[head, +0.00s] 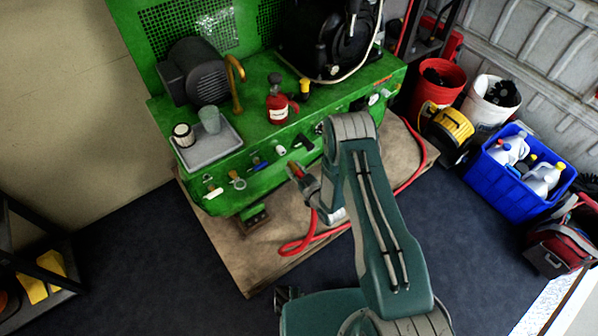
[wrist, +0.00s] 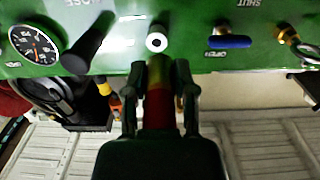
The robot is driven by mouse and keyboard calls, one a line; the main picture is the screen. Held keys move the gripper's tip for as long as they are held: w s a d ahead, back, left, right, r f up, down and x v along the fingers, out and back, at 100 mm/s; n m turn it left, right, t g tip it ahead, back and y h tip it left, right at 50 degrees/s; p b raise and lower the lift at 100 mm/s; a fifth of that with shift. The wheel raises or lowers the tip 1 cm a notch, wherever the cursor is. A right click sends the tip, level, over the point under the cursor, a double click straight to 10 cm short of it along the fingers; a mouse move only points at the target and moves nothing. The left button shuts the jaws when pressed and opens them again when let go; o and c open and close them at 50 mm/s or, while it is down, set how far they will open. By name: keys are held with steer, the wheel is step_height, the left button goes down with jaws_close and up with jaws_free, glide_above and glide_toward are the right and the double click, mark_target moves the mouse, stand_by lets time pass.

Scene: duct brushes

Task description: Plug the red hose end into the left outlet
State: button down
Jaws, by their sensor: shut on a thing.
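My gripper (head: 301,176) is shut on the red hose end (head: 297,171), in front of the green machine's front panel. In the wrist view, my gripper (wrist: 160,105) has the red hose end (wrist: 159,106) between its fingers, its brass tip pointing at the panel. A round, white-ringed outlet with a dark centre (wrist: 156,41) lies just beyond the tip; it also shows in the head view (head: 280,150). The tip looks outside the outlet; the exact gap is unclear. The red hose (head: 290,248) loops below on the mat.
A blue-handled valve (wrist: 230,41), a black handle (wrist: 90,45) and a gauge (wrist: 33,45) flank the outlet. Buckets and a blue crate (head: 511,190) stand right.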

steer(key=shift+w+a, duration=0.35)
steer(key=shift+w, duration=0.05)
steer(key=shift+w+a, duration=0.1)
steer(key=shift+w, duration=0.9)
steer(key=shift+w+a, duration=0.2)
steer(key=shift+a, duration=0.3)
steer(key=shift+d, duration=0.25)
steer(key=shift+a+r, duration=0.1)
steer(key=shift+a, duration=0.15)
steer(key=shift+d, duration=0.15)
steer(key=shift+w+a, duration=0.25)
steer(key=shift+w, duration=0.1)
stand_by(0.5)
